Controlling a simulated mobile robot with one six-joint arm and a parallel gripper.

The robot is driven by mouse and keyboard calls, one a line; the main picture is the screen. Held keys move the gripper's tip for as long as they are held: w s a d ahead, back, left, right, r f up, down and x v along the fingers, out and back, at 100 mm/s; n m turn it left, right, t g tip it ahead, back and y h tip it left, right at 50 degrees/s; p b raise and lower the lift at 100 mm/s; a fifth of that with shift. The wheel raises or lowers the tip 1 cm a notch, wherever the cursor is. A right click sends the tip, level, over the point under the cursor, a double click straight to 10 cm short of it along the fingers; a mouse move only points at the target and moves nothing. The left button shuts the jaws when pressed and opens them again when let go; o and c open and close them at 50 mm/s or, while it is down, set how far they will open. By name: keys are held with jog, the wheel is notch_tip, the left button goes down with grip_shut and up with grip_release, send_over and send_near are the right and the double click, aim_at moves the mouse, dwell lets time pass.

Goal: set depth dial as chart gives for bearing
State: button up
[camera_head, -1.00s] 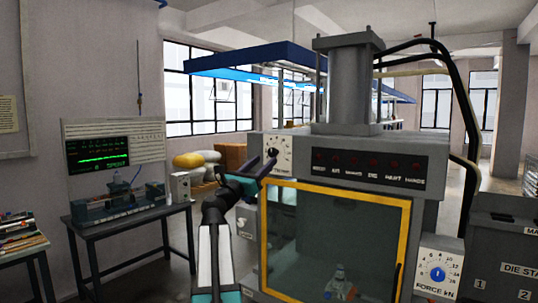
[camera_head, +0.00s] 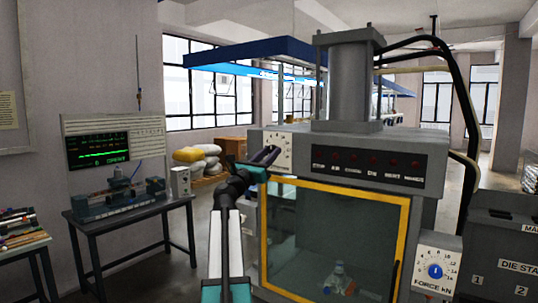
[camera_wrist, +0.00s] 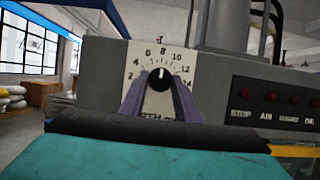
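The depth dial (camera_wrist: 161,79) is a black knob with a white mark, on a white plate numbered 2 to 14, at the upper left of the press front. In the wrist view its mark points almost straight up, near 8. The plate's lower label is partly hidden. My gripper (camera_wrist: 161,88) has its two grey-purple fingers on either side of the knob, very close to it; I cannot tell whether they press on it. In the head view my gripper (camera_head: 266,156) covers the knob. A paper (camera_head: 7,112) on the left wall is unreadable; I cannot tell a bearing anywhere.
The press (camera_head: 350,150) has a yellow-framed window (camera_head: 335,235) with a small clear and blue item (camera_head: 338,280) behind it. A FORCE kN dial (camera_head: 436,271) is at lower right. A row of red buttons (camera_head: 373,160) lies right of the depth dial. A bench with a screen (camera_head: 97,148) stands left.

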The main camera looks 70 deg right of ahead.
jog(key=c, duration=0.3)
